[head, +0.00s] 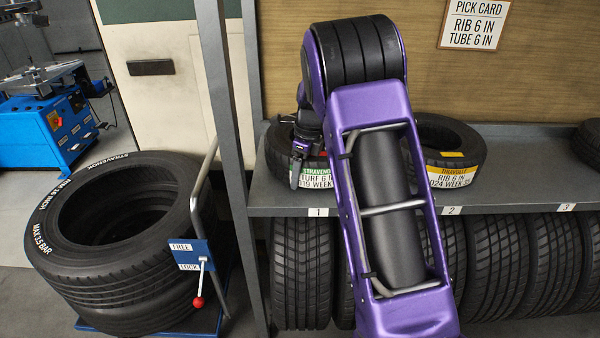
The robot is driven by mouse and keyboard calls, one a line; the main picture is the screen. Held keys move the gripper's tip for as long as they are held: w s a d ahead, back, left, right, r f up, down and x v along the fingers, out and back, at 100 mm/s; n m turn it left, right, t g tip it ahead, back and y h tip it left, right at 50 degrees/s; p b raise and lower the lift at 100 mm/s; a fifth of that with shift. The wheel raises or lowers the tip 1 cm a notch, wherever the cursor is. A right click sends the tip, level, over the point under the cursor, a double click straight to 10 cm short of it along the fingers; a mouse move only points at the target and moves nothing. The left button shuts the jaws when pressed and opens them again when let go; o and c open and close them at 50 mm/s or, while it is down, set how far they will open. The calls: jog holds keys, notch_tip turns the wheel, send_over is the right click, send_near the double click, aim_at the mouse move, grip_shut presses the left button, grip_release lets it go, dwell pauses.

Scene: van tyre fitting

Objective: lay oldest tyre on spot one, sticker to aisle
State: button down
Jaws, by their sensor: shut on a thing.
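A black tyre (277,164) lies flat on the grey shelf (385,207) behind the spot 1 label (318,212). Its green-topped sticker (318,178) faces the front and reads in part "TURF 6 IN" and "2019 WEEK". My gripper (297,177) is at the tyre's front left, beside the sticker, and is shut on this tyre's wall. My purple arm covers the tyre's right side. Another tyre (460,143) lies behind the spot 2 label (452,210); its yellow-topped sticker (450,177) reads in part "RIB 6 IN" and "2024 WEEK".
Large tyres (120,270) are stacked on a blue trolley at left, with a FREE/LOCK plate (190,254) and a red-knobbed lever (198,300). Upright tyres (500,265) fill the lower rack. Shelf spot 3 (567,207) looks bare near its label. A pick card (475,24) hangs above.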

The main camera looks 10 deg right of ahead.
grip_release()
jog(key=r, duration=0.4)
jog(key=d+r+p, duration=0.1)
jog(key=r, duration=0.3)
jog(key=s+r+p, duration=0.1)
jog(key=r, duration=0.3)
jog(key=shift+d, duration=0.25)
